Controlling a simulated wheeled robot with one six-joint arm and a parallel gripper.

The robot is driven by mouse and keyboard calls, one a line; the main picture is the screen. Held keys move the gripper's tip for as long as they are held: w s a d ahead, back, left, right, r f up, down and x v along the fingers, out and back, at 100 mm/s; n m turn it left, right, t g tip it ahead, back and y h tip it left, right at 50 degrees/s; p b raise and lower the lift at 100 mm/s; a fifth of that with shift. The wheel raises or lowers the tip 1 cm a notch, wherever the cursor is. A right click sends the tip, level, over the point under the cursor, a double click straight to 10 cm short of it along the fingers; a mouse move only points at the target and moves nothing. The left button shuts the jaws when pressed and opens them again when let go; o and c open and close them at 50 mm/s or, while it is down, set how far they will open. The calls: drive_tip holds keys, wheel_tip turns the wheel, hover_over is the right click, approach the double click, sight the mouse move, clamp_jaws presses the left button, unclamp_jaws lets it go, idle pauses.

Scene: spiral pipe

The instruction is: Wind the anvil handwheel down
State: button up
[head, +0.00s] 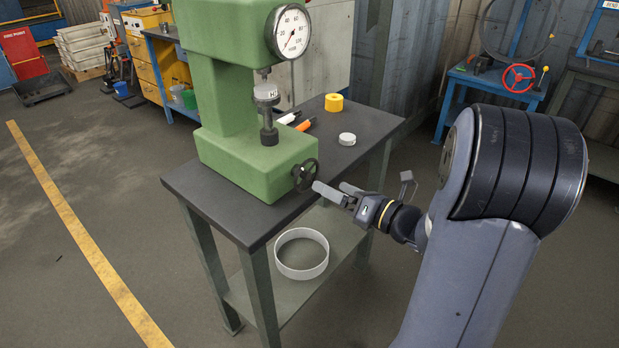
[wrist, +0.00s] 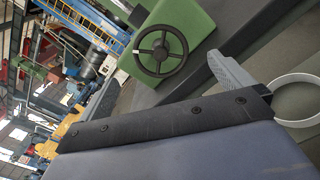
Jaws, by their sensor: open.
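A green bench tester (head: 222,120) with a round dial gauge (head: 288,32) stands on a dark-topped bench (head: 225,208). The small dark anvil handwheel (head: 304,176) sticks out from the front of its base. A dark anvil post (head: 268,134) rises from the base, under a grey indenter head (head: 266,93). My gripper (head: 334,188) is open and empty, its fingertips close to the handwheel on its right side. In the wrist view the spoked handwheel (wrist: 161,52) shows between the two spread grey fingers, beyond the gripper body. I cannot tell whether a finger touches the rim.
A yellow roll (head: 334,103), a white disc (head: 347,139) and an orange-handled tool (head: 304,125) lie on the bench top behind the tester. A white ring (head: 300,275) lies on the lower shelf. A blue stand with a red wheel (head: 518,78) is at the back right.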

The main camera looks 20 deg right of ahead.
sight(308, 177)
drive_tip(key=x, duration=0.7)
drive_tip(key=shift+w+a, duration=0.15)
drive_tip(key=c, duration=1)
drive_tip(key=shift+o, duration=0.2)
drive_tip(key=shift+f+b, duration=0.1)
drive_tip(key=shift+b, duration=0.3)
drive_tip(key=n+b, duration=0.2)
drive_tip(key=shift+f+n+b, duration=0.1)
drive_tip(key=shift+n+b, duration=0.2)
drive_tip(key=shift+n, duration=0.1)
drive_tip(key=n+b, duration=0.5)
drive_tip(key=b, duration=0.1)
drive_tip(key=shift+a+f, duration=0.1)
drive_tip(key=n+b, duration=0.4)
drive_tip(key=b, duration=0.1)
drive_tip(key=shift+n, duration=0.4)
drive_tip(key=n+b, duration=0.3)
drive_tip(key=shift+a, duration=0.1)
